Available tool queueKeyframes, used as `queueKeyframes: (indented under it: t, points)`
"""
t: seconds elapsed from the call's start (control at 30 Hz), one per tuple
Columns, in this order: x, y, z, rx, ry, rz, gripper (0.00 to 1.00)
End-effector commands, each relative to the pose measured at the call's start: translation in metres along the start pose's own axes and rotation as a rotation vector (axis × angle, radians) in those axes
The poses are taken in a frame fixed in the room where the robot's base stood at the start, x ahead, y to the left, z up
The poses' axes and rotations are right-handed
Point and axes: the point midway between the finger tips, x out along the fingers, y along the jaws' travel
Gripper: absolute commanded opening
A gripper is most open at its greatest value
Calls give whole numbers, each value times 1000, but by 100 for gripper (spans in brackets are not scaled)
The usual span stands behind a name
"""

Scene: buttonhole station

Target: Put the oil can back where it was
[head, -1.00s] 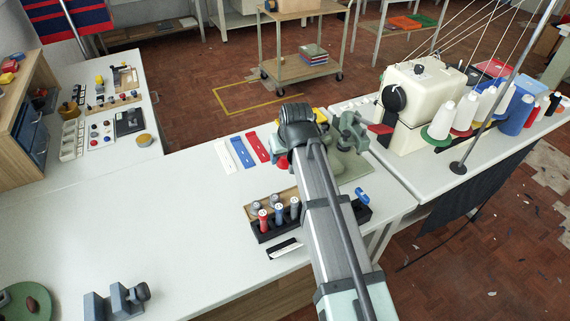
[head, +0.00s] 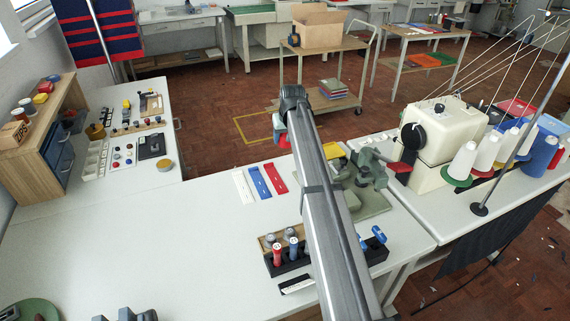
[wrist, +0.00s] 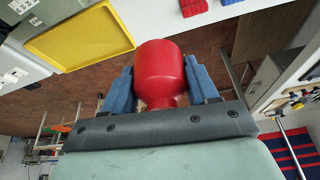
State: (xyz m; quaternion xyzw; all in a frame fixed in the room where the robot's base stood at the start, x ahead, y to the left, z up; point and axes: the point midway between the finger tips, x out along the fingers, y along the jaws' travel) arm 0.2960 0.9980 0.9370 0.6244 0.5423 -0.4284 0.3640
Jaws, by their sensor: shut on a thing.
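The oil can, a rounded red body with a narrower neck (wrist: 160,75), sits between the two blue fingers of my gripper (wrist: 160,92) in the wrist view. The fingers are shut on it from both sides. In the head view my gripper (head: 281,130) is beyond the far edge of the white table in the picture, and a bit of the red can (head: 284,142) shows below it. My arm hides part of the can there. The can appears held clear of the table. Its spout is not clearly visible.
A yellow tray (wrist: 80,40) lies near the can in the wrist view; its edge shows in the head view (head: 333,151). White, blue and red strips (head: 260,182) lie left of my arm. A green machine (head: 367,170), black spool rack (head: 290,266) and cream sewing machine (head: 437,135) stand nearby.

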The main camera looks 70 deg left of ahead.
Motion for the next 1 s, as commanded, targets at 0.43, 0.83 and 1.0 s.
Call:
queueKeyframes:
  t: [0.43, 0.83, 1.0]
  points:
    - [32, 2, -3, 9, 16, 3, 9]
    - [70, 3, 12, 8, 17, 2, 9]
    - [90, 3, 20, 8, 18, 2, 9]
